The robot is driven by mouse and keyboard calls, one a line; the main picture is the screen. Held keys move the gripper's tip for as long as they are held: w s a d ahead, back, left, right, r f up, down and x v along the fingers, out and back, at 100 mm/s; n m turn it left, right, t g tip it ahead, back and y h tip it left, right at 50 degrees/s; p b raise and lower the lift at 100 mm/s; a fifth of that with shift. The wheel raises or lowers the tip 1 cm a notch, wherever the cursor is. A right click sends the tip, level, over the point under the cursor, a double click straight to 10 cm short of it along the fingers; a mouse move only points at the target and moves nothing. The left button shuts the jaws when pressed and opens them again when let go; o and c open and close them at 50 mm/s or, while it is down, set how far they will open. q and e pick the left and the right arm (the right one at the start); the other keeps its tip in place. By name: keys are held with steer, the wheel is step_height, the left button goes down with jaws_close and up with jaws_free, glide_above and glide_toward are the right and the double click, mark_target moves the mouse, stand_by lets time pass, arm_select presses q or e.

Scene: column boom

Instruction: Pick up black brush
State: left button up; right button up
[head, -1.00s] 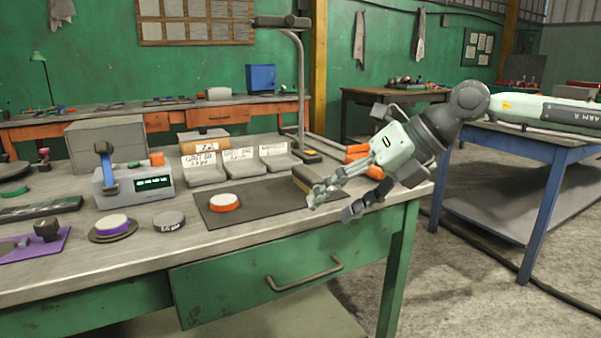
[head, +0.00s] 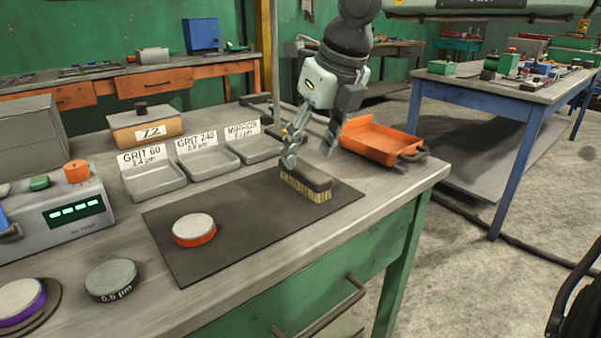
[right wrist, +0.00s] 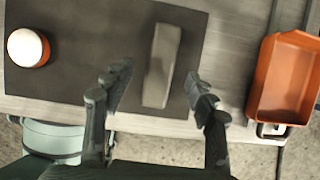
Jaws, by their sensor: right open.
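The black brush (head: 308,181), with a dark back and pale bristles, lies bristles down near the right end of the dark mat (head: 245,235). In the right wrist view the brush (right wrist: 161,66) lies ahead of the fingertips, slightly right of midway between them. My right gripper (head: 309,157) is open and empty. In the head view it points down just above and behind the brush. In the wrist view its fingers (right wrist: 158,83) are spread wider than the brush, and I cannot tell any contact. My left gripper is not in view.
An orange tray (head: 378,139) stands right of the brush near the bench's end. Grey grit trays (head: 203,161) line the mat's back. A white-topped orange disc (head: 194,231) sits on the mat's left part. Bare mat lies between disc and brush.

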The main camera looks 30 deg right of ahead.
mark_target(306, 167)
steer(key=x, duration=0.5)
steer(key=shift+d+f+p, duration=0.1)
steer(key=shift+f+p, duration=0.1)
steer(key=shift+p, duration=0.15)
arm_select(q)
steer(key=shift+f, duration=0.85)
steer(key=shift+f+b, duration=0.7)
steer(key=shift+b, duration=0.05)
arm_select(e)
steer(key=shift+f, duration=0.2)
jaws_close()
